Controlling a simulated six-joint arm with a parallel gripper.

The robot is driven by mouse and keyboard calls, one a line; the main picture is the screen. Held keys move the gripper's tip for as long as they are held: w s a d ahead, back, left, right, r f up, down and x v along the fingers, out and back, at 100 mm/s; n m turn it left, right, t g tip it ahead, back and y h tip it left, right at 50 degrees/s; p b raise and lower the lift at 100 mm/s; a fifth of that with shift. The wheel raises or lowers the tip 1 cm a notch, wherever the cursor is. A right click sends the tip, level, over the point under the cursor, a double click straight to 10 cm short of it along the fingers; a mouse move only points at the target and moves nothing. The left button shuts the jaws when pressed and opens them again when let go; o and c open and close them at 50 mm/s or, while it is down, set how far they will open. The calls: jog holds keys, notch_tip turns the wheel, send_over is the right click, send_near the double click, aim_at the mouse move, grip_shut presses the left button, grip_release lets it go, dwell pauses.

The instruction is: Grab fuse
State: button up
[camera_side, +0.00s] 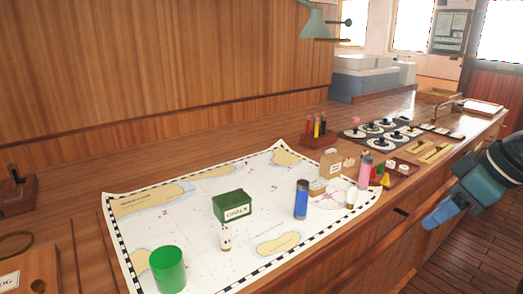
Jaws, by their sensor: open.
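No thing in view is clearly marked as a fuse. A small white cylinder with a printed label (225,238) stands on the chart, in front of the green chalk box (232,207). Another small pale cylinder (351,198) stands near the chart's right edge; I cannot tell if either is the fuse. My gripper (430,219) is at the end of the blue-grey arm at the right, beside the counter's front edge. It is open, holds nothing that I can see, and is well apart from the objects on the chart. Its fingers are hard to make out.
A green cylinder (168,270), a blue cylinder (301,199), a pink bottle (365,170) and a brown box (330,164) stand on the chart (185,215) or by its right end. A rack (318,133) and dark knobs (384,134) are behind. The chart's left-middle is clear.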

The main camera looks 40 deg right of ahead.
jog(key=shift+r, duration=0.1)
jog(key=w+a+r+m+g, duration=0.25)
jog(key=w+r+m, duration=0.3)
jog(key=w, duration=0.45)
jog(key=m+g, duration=0.3)
jog(key=m, duration=0.9)
send_over(225, 227)
notch_tip(225, 227, down, 8)
jog(key=shift+f, duration=0.2)
jog(key=shift+a, duration=0.1)
jog(key=shift+f, duration=4.3)
